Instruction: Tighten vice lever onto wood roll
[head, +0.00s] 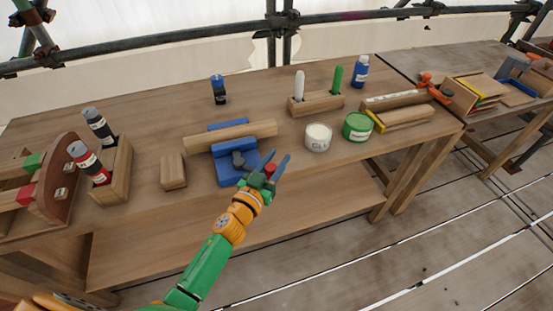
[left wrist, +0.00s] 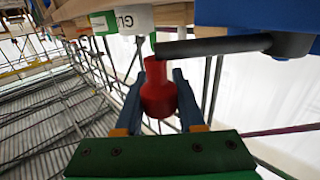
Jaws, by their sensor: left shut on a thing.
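The blue vice (head: 233,173) stands near the front edge of the workbench. The wood roll (head: 230,136) lies crosswise in the vice, its ends sticking out at both sides. The dark grey vice lever (head: 239,159) is at the vice's front. In the left wrist view the lever (left wrist: 215,47) runs from a round pivot beside the blue body to a red knob (left wrist: 158,88). My left gripper (head: 275,163) is shut on the red knob, one blue finger on each side of it. My right gripper is in neither view.
A white tin (head: 318,138) and a green tin (head: 357,127) stand right of the vice. A small wood block (head: 173,171) is at its left. A blue-capped bottle (head: 218,90) stands behind it. A marker holder (head: 316,104) is at the back right.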

